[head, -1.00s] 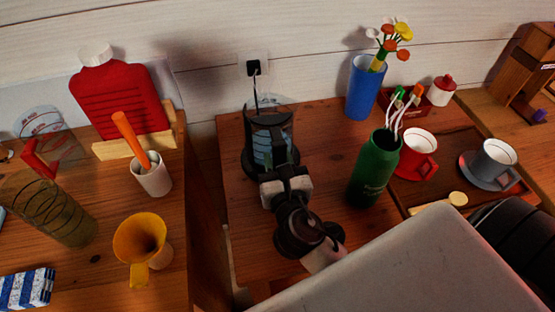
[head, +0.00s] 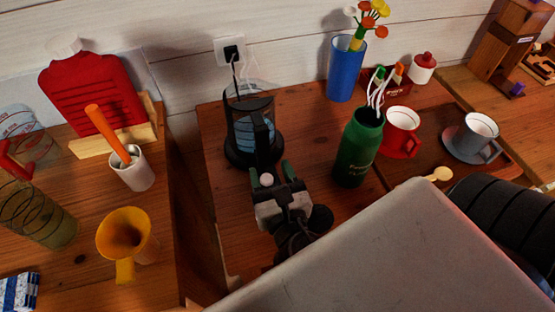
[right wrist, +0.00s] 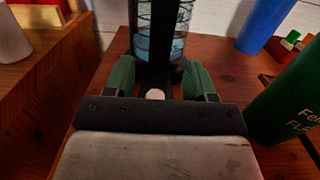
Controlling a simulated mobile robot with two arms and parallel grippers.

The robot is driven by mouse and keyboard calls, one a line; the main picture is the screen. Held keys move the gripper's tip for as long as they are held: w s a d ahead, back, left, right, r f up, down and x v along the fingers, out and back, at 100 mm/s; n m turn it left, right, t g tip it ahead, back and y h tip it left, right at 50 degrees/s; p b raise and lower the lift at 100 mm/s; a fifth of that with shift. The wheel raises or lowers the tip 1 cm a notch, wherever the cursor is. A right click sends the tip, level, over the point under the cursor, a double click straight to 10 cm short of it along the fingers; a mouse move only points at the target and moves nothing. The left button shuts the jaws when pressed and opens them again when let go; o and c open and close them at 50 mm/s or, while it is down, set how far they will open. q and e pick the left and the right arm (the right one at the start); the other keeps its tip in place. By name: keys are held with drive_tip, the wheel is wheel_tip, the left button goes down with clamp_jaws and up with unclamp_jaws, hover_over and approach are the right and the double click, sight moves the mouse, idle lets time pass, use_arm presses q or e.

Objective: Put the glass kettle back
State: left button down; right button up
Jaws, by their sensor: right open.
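The glass kettle (head: 243,134) has a clear body with bluish contents and a black handle facing me. It stands upright on a black round base at the back left of the wooden table. It also shows at the top of the right wrist view (right wrist: 163,42), partly cut off. My right gripper (head: 270,173) is open and empty, just in front of the kettle. In the right wrist view its green fingers (right wrist: 158,82) stand to either side of the black handle's line, with gaps on both sides. My left gripper is not in view.
A green bottle (head: 358,150) stands close right of my right gripper. A blue vase (head: 346,72), a red cup (head: 400,135) and a grey cup (head: 474,137) are farther right. A wall socket (head: 231,51) with a cord is behind the kettle. A gap separates the left counter.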

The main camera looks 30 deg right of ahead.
drive_tip(key=shift+b+v, duration=0.4)
drive_tip(key=shift+v, duration=2)
